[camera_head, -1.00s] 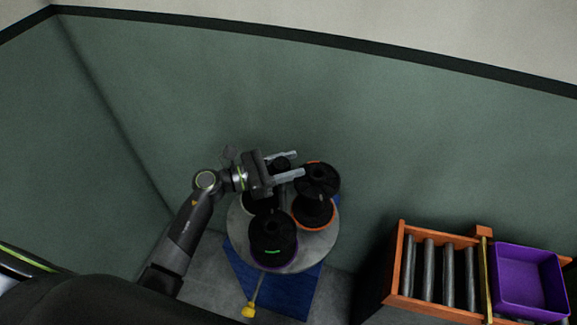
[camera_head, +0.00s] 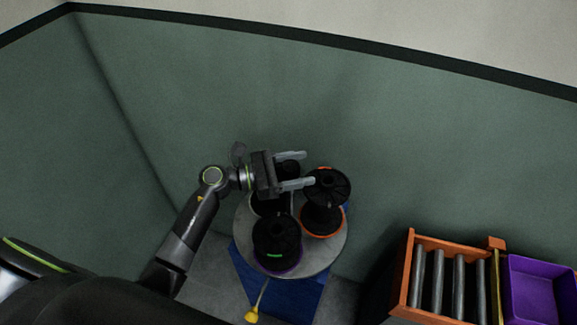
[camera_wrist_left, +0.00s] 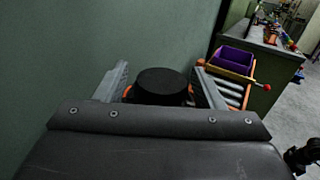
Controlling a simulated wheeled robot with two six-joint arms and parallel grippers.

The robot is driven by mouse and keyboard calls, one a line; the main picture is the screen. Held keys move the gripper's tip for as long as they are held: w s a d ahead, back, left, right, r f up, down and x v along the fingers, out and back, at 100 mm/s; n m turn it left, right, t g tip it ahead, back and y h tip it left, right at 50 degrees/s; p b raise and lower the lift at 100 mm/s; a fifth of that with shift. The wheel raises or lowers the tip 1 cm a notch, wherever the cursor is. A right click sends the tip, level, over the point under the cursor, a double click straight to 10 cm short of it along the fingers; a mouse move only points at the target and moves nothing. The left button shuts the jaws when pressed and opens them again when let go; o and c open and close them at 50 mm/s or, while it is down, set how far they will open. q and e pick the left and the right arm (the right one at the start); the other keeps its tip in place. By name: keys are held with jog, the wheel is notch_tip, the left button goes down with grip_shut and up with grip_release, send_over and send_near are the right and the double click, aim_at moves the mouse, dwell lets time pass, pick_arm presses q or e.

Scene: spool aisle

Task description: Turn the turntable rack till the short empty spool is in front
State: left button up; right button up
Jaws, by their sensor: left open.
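The turntable rack (camera_head: 322,262) is a round grey plate carrying several black spools. One spool with a purple rim (camera_head: 276,240) stands at the front, with a green mark on it. A spool with an orange rim (camera_head: 326,188) stands at the right and back. Other dark spools are partly hidden under my gripper, so I cannot tell which spool is the short empty one. My left gripper (camera_head: 302,169) is open above the back of the rack, its fingers pointing right. In the left wrist view a black spool top (camera_wrist_left: 162,82) shows between the two fingers (camera_wrist_left: 160,85), with orange beside it.
At right is an orange-framed roller stand (camera_head: 448,243) with a purple bin (camera_head: 535,292). A green wall (camera_head: 400,150) closes off the back.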

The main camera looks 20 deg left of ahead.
pick_arm(q)
jog(key=shift+a, duration=0.1)
jog(key=shift+s+a+f, duration=0.1)
jog(key=shift+s+a, duration=0.1)
jog(key=shift+a, duration=0.1)
jog(key=b+v, duration=0.6)
jog(key=v, duration=1)
jog(key=shift+s+a+b, duration=0.2)
jog(key=shift+a+b, duration=0.05)
jog(key=shift+b, duration=0.1)
